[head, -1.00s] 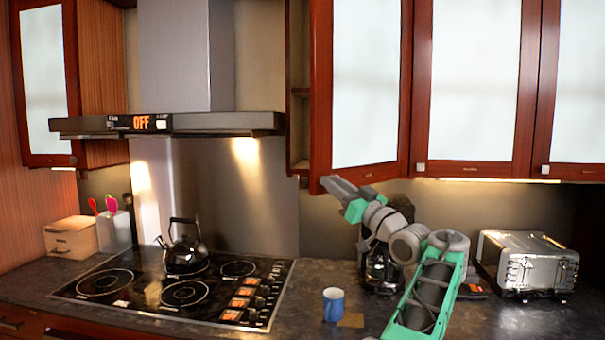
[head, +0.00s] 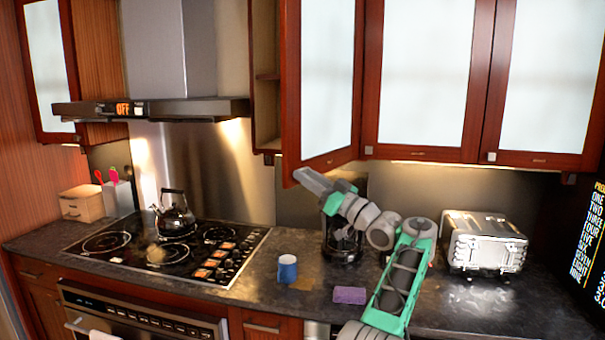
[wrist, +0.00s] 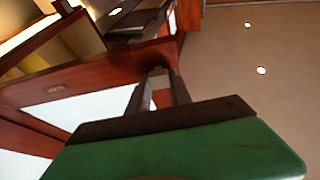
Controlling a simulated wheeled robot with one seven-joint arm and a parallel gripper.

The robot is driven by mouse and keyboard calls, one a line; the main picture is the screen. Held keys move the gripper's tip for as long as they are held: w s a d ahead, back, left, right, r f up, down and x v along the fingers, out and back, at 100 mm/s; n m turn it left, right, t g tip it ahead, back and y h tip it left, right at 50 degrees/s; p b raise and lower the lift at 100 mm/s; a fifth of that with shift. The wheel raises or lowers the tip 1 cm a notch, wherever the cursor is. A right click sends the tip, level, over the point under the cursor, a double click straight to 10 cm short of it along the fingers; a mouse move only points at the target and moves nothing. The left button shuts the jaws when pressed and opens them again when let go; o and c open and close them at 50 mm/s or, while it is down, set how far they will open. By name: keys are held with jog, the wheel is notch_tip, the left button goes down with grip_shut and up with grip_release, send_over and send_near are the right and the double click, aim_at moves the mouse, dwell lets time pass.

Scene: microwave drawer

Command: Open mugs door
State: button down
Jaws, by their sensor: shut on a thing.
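A red-brown upper cabinet door with a frosted pane (head: 326,70) stands partly open in the head view. It swings outward from its right side, and a small label on its lower rail is too small to read. My gripper (head: 306,180) is at the door's lower left corner. In the wrist view my gripper's fingers (wrist: 160,92) are shut on the door's small handle (wrist: 157,72), with the door frame (wrist: 85,85) beside them. The cabinet's opening (head: 266,90) shows a shelf edge; any mugs inside are hidden.
Closed cabinet doors (head: 425,75) stand to the right. The range hood (head: 190,110) is left of the open door, above the stove (head: 165,250) and kettle (head: 174,215). A toaster (head: 485,242), coffee maker (head: 343,240) and purple sponge (head: 349,295) are on the counter.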

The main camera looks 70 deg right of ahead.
jog(key=shift+r, duration=0.25)
